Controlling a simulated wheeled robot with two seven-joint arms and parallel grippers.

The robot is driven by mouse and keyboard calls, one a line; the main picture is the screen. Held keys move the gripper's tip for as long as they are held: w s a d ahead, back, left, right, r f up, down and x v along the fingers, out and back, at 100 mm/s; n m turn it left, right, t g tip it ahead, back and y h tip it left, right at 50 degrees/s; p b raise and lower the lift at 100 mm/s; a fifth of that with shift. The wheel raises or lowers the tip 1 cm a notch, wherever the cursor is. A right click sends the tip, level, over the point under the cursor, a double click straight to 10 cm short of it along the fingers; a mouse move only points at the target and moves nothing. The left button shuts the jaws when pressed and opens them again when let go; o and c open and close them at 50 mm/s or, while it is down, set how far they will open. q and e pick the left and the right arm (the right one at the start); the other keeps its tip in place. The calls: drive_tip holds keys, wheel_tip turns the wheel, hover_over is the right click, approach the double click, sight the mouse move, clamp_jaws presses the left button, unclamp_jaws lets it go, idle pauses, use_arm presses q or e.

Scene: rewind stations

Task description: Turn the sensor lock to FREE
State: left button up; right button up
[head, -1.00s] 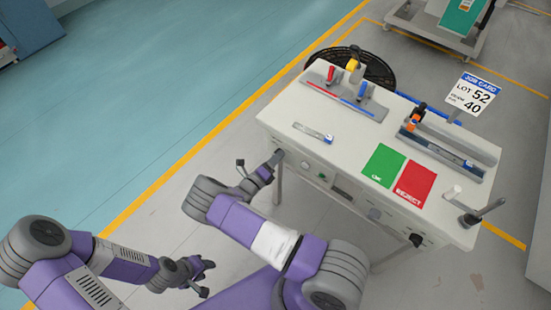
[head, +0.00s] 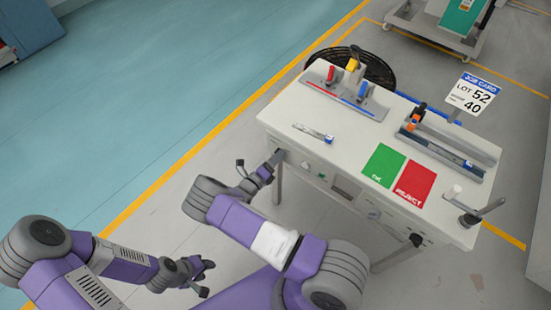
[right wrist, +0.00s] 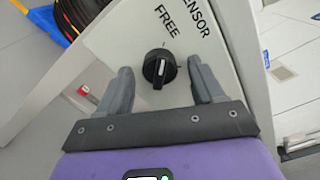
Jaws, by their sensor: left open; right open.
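The sensor lock is a black round knob (right wrist: 160,68) with a white pointer line, on the light panel under the words SENSOR and FREE in the right wrist view. The pointer lies nearly up and down in that view; I cannot tell for certain which mark it is set to. My right gripper (right wrist: 160,78) is open, with a finger on either side of the knob and gaps between. In the head view my right gripper (head: 274,160) is at the cart's near left corner and hides the knob. My left gripper (head: 206,270) is open and empty, low over the floor.
The white cart (head: 350,135) carries a red and blue lever fixture (head: 345,95), a small tool (head: 314,133), a green mat (head: 383,165), a red mat (head: 415,186), a rail (head: 440,150) and a job card (head: 472,94).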

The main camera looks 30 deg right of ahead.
drive_tip(key=p+v, duration=0.1)
drive_tip(key=v, duration=0.6)
drive_tip(key=shift+a, duration=0.25)
drive_tip(key=shift+s, duration=0.1)
drive_tip(key=s+d+f+m+g+y, duration=0.35)
drive_tip(key=s+f+m+g, duration=0.4)
drive_tip(key=s, duration=0.45)
drive_tip(key=s+a+f+m+g+y, duration=0.3)
drive_tip(key=s+a+m+g+y, duration=0.2)
drive_tip(key=s+m+y, duration=0.3)
drive_tip(key=s+a+m+y, duration=0.4)
drive_tip(key=a+m+y, duration=0.2)
drive_tip(key=a+m, duration=0.3)
drive_tip(key=w+a+r+m+t+y, duration=0.3)
drive_tip(key=w+r+m+t, duration=0.1)
drive_tip(key=m, duration=0.8)
drive_tip(key=shift+r+t, duration=0.75)
drive_tip(key=shift+r, duration=0.05)
drive_tip(key=shift+w+d+r+m+t, duration=0.25)
drive_tip(key=shift+w+m+t, duration=0.15)
drive_tip(key=shift+m, duration=0.55)
drive_tip(key=shift+c, duration=0.2)
